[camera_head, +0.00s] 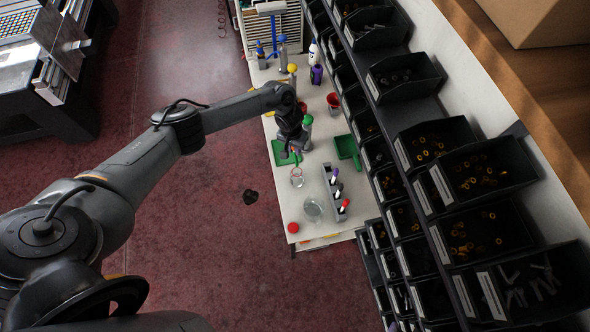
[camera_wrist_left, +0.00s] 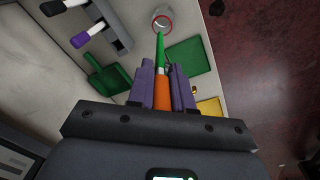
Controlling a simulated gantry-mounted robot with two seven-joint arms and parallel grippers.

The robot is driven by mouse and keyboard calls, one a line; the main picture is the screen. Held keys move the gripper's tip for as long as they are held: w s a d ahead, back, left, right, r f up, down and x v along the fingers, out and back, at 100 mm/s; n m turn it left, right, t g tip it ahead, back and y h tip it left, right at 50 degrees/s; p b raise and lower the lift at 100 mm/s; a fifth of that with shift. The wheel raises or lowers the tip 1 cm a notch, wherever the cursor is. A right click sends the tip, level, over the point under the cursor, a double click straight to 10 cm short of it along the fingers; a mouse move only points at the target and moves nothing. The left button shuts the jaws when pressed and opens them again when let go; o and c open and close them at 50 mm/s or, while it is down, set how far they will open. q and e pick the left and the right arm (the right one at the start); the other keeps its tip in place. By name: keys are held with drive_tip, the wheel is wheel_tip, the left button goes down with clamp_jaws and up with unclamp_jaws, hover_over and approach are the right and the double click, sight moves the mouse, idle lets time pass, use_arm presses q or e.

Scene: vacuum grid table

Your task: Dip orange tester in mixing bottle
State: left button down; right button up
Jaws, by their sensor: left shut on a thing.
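My left gripper (camera_head: 292,154) is over the table, pointing down. In the left wrist view its two purple-grey fingers (camera_wrist_left: 162,88) are shut on the orange tester (camera_wrist_left: 162,92), which has a long green tip pointing away from the gripper. A clear bottle with a red ring at its mouth (camera_wrist_left: 162,14), apparently the mixing bottle, lies just beyond the tip; it also shows in the head view (camera_head: 297,181), just below the gripper. The tip overlaps the near edge of the ring; I cannot tell whether it is inside the mouth. My right gripper is not in view.
A grey rack (camera_head: 334,196) with purple-, red- and dark-ended testers stands right of the bottle. A clear dish (camera_head: 313,211) and red cap (camera_head: 292,228) are nearer. A green scoop (camera_head: 347,148) and green mat (camera_head: 280,152) lie on the table. Bin shelves (camera_head: 400,170) border the right.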

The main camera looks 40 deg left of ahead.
use_arm(q)
drive_tip(key=shift+r+p, duration=0.8)
drive_tip(key=shift+r, duration=1.2)
